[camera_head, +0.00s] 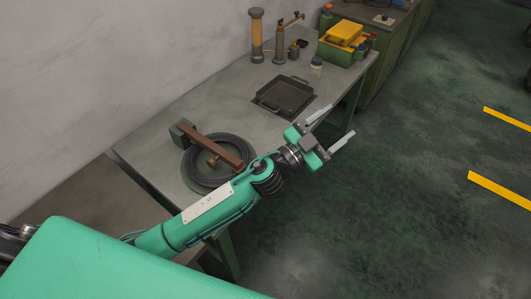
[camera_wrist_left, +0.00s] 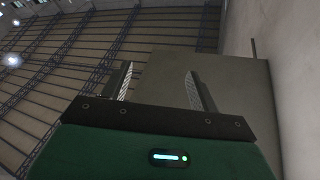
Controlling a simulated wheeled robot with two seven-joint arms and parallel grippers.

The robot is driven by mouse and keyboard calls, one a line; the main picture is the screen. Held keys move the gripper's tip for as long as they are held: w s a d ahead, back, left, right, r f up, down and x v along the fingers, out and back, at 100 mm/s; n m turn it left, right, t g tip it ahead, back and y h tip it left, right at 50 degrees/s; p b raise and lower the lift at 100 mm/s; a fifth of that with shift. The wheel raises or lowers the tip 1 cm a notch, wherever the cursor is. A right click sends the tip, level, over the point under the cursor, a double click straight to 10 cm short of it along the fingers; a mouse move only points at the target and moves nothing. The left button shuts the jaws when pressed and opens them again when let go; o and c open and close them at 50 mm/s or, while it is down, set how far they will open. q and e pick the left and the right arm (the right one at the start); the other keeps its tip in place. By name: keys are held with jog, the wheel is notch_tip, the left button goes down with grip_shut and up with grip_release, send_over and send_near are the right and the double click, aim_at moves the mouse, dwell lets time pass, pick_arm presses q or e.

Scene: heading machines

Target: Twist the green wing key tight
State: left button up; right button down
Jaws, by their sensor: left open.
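I cannot make out a green wing key in either view. My left gripper (camera_head: 331,128) is open and empty, held past the right side of the bench top, with its two fingers spread and pointing right and up. In the left wrist view the open fingers (camera_wrist_left: 158,72) have nothing between them. My right gripper is not in view.
The grey bench (camera_head: 210,100) runs along the wall. It holds a dark tray (camera_head: 284,96), a tan cylinder (camera_head: 256,40), a post with a lever (camera_head: 279,46), a jar (camera_head: 316,67) and a green crate (camera_head: 342,53) with a yellow box (camera_head: 344,33). Open floor lies right.

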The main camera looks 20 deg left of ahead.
pick_arm(q)
jog(key=s+d+f+m+g+h, duration=0.1)
jog(key=d+f+m+g, duration=0.65)
jog(key=m+g, duration=0.65)
jog(key=w+a+f+n+g+y, duration=0.1)
jog(key=w+a+f+y, duration=0.3)
jog(key=a, duration=0.4)
jog(key=w+a+f+n+g+y, duration=0.1)
jog(key=w+a+f+g+y, duration=0.15)
jog(key=a+f+y, duration=0.35)
jog(key=w+a+r+n+y, duration=0.1)
jog(key=w+a+y, duration=0.15)
jog(key=a, duration=0.35)
jog(key=w+a+r+n+y, duration=0.1)
jog(key=w+a+r+y, duration=0.15)
jog(key=a, duration=0.45)
jog(key=shift+t, duration=0.45)
jog(key=f+p, duration=0.1)
jog(key=f, duration=0.3)
jog(key=f+p, duration=0.2)
jog(key=f, duration=0.2)
jog(key=f+p, duration=0.2)
jog(key=f, duration=0.2)
jog(key=shift+s+d+f, duration=0.2)
jog(key=shift+s+f, duration=0.2)
jog(key=shift+f, duration=0.8)
